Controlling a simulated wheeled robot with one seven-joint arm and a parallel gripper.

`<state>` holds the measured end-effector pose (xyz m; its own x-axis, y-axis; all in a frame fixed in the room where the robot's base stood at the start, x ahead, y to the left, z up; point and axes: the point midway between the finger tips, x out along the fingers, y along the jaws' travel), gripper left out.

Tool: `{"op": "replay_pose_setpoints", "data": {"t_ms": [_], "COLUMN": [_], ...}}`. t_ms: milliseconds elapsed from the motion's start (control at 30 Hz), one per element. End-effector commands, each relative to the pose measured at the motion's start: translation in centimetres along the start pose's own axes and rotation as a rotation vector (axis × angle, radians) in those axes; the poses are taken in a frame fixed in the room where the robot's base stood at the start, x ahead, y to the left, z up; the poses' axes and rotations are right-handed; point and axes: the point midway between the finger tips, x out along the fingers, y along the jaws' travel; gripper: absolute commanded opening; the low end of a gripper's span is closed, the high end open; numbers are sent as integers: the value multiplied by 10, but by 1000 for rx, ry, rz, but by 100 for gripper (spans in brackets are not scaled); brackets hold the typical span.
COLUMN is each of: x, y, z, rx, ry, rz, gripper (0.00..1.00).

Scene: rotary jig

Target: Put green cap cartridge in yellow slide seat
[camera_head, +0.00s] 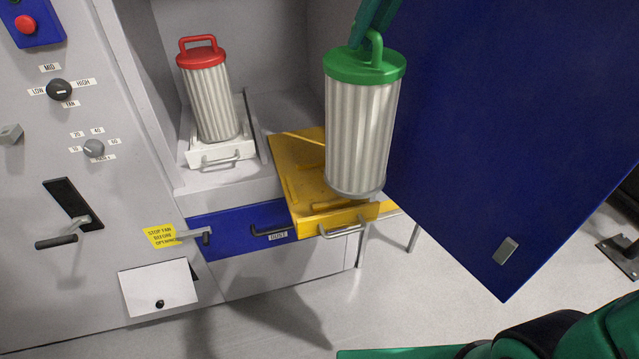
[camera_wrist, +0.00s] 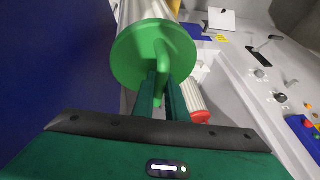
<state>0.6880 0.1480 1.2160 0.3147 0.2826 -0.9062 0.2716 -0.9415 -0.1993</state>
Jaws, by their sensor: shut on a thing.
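The green cap cartridge (camera_head: 361,130) is a pleated, pale grey cylinder with a green lid and a loop handle. My gripper (camera_head: 378,30) is shut on the green handle from above, and only part of it shows at the top of the head view. In the wrist view, the two fingers (camera_wrist: 162,95) close on the handle of the green cap (camera_wrist: 150,55). The yellow slide seat (camera_head: 296,172) is pulled out, with a front handle. The cartridge appears upright in front of and over its right part. I cannot tell whether its bottom touches the seat.
A red cap cartridge (camera_head: 207,90) stands on a white slide seat (camera_head: 222,152) to the left. A large blue door panel (camera_head: 510,130) stands open close to the right. A blue dust drawer (camera_head: 235,230) lies below. Switches and a lever (camera_head: 72,215) are on the grey cabinet.

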Motion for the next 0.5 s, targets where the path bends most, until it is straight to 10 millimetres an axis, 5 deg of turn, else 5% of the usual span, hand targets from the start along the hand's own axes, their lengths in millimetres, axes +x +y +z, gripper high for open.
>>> {"op": "replay_pose_setpoints", "data": {"t_ms": [267, 500], "x": [1, 31], "y": [2, -6], "z": [-2, -21], "rx": [3, 2], "ry": [4, 1], "rz": [1, 0], "gripper": [0, 0]}}
